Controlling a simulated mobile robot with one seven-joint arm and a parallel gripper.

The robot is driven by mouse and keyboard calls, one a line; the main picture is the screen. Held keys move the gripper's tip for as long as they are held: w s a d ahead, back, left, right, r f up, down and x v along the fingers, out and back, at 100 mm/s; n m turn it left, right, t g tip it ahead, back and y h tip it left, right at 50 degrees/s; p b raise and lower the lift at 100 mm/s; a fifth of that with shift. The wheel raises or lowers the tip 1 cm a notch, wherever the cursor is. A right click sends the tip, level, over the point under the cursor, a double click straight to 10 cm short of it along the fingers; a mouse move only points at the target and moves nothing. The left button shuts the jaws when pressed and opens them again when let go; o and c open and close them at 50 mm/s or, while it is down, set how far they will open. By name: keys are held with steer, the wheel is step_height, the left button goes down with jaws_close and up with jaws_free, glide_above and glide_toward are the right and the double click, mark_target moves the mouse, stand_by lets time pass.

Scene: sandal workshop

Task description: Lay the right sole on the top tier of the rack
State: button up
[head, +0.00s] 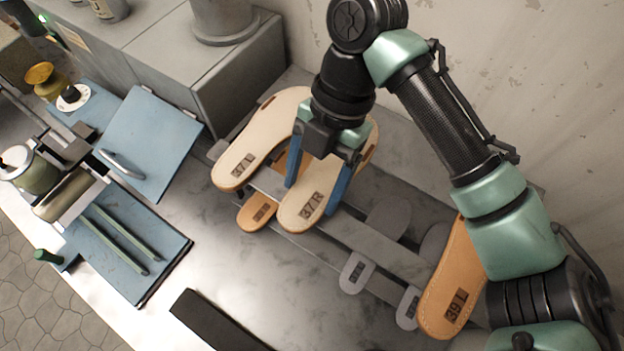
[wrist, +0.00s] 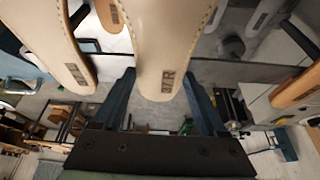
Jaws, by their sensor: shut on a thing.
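The right sole, a cream sole marked 37 R (head: 299,212), lies at the rack's upper level, just right of the cream left sole marked 37 L (head: 240,160). My gripper (head: 311,198) is over it, its blue fingers shut on its two long edges. In the wrist view the right sole (wrist: 165,40) runs between the fingers (wrist: 158,78), its label end toward me. The rack (head: 350,235) has a grey upper tier with lower soles beneath. I cannot tell whether the right sole touches the tier. Its far part is hidden by my gripper.
A tan sole marked 39 L (head: 452,290) lies at the right of the rack. A small orange sole (head: 257,212) and grey soles (head: 356,272) are lower down. A blue press (head: 140,150) stands left, a grey box (head: 225,80) behind. The wall is close behind.

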steer(key=shift+f, duration=0.25)
steer(key=o, duration=1.5)
steer(key=b+v, duration=0.1)
steer(key=v, duration=1.2)
steer(key=shift+f+b, duration=0.1)
steer(key=shift+b, duration=0.2)
